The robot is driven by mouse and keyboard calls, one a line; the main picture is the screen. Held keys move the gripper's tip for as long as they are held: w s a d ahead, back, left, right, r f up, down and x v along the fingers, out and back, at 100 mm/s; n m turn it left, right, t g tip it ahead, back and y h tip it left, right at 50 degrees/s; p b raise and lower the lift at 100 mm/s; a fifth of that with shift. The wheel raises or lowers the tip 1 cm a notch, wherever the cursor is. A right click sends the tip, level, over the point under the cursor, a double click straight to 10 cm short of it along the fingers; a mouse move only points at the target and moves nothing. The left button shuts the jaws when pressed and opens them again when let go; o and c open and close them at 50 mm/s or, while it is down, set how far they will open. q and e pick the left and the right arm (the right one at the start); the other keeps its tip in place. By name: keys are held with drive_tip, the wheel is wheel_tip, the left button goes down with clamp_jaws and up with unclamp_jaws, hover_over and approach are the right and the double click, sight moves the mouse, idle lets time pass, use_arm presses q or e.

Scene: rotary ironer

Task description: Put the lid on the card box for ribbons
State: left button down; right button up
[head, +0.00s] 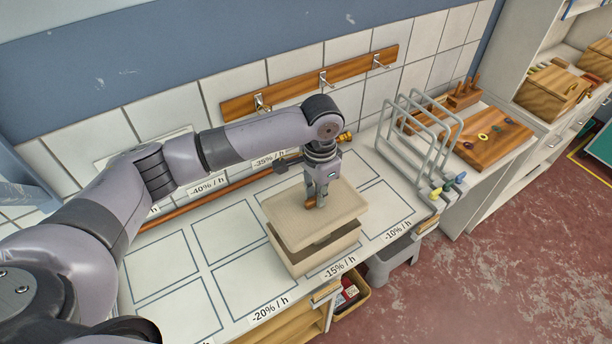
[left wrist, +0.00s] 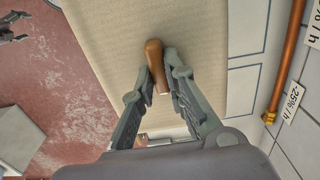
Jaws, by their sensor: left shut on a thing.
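My left gripper (head: 313,199) is shut on the brown wooden knob (head: 308,204) of the beige lid (head: 290,217). In the left wrist view the knob (left wrist: 156,64) is between the fingertips (left wrist: 160,86), and the lid (left wrist: 112,35) fills the upper middle. The open card box (head: 297,262) stands on the worktop below the lid. A dark gap shows between the lid and the box's front rim. The lid hides most of the opening. Two grey fingers of my right gripper (left wrist: 14,28) show apart and empty at the left wrist view's upper left.
The worktop (head: 235,222) has outlined, labelled fields, with free room left of the box. A wire rack (head: 420,135) and a wooden board (head: 490,138) stand to the right. A hook rail (head: 300,88) is on the tiled wall behind. A copper pipe (head: 215,193) runs along the back.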

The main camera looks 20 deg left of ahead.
sight(316, 210)
use_arm(q)
drive_tip(key=shift+d, duration=0.1)
drive_tip(key=shift+s+a+r, duration=0.2)
drive_tip(key=shift+s, duration=0.2)
drive_tip(key=shift+w+f, duration=0.2)
drive_tip(key=shift+f, duration=0.4)
drive_tip(key=shift+d+f, duration=0.1)
drive_tip(key=shift+f, duration=0.7)
drive_tip(key=shift+s+f+b, duration=0.1)
drive_tip(key=shift+f+b, duration=0.25)
drive_tip(key=shift+f, duration=1.35)
use_arm(e)
drive_tip(key=shift+s+a+f, duration=0.15)
drive_tip(key=shift+s+f, duration=0.1)
drive_tip(key=shift+f, duration=0.1)
